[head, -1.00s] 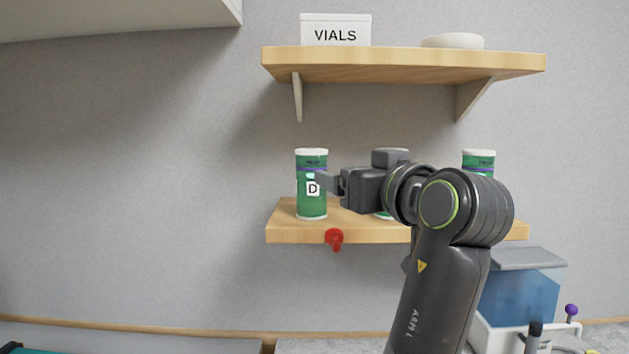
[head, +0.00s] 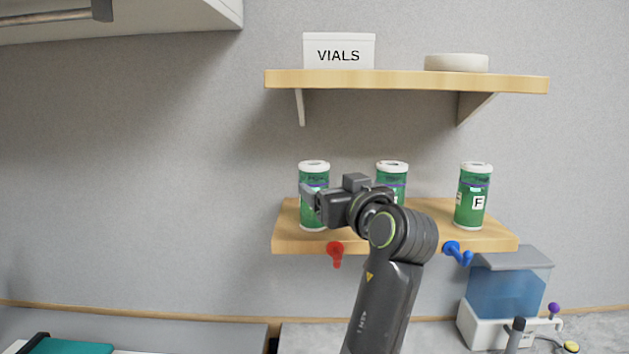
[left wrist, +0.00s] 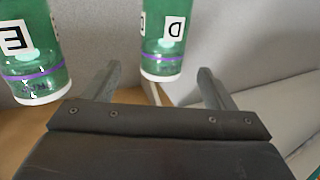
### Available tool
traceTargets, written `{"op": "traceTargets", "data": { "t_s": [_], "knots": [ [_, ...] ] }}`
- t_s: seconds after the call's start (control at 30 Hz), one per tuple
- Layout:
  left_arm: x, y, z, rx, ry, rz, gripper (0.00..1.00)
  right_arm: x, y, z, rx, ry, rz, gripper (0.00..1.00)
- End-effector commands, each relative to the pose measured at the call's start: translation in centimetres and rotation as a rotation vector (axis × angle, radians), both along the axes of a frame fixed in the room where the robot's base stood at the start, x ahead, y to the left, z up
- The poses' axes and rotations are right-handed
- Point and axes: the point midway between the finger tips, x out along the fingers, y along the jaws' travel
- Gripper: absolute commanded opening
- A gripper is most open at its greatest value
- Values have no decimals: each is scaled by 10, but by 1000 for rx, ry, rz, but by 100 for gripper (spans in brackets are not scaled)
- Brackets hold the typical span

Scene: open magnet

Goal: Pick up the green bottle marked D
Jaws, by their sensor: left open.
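The green bottle marked D (head: 314,176) stands upright at the left end of the lower shelf, white-capped with a purple band. My left gripper (head: 308,196) is in front of it in the head view and hides its label. In the left wrist view the D bottle (left wrist: 163,50) appears upside down, its D label showing, between the two open fingers of my left gripper (left wrist: 160,80). No finger visibly touches it. My right gripper is not in view.
The lower shelf (head: 278,237) also holds a middle green bottle (head: 392,171), partly hidden by my arm, and a bottle marked F (head: 470,208). The bottle marked E (left wrist: 35,65) shows at left in the wrist view. The upper shelf (head: 400,82) is above.

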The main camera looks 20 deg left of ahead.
Motion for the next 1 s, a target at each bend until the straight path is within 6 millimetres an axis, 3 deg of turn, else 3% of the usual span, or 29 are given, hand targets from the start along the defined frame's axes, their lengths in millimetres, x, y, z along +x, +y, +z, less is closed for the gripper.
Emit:
{"op": "traceTargets", "data": {
  "t_s": [0.03,0.13,0.37,0.7,1.0],
  "knots": [
    [8,10,5,5,2,7,77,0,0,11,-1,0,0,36],
    [20,19,4,5,0,5,77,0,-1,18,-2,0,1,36],
    [32,28,1,1,0,3,77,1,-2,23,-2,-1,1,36],
    [57,52,0,4,2,5,77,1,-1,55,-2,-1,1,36],
    [69,62,-5,1,0,2,77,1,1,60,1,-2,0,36]
  ]
}}
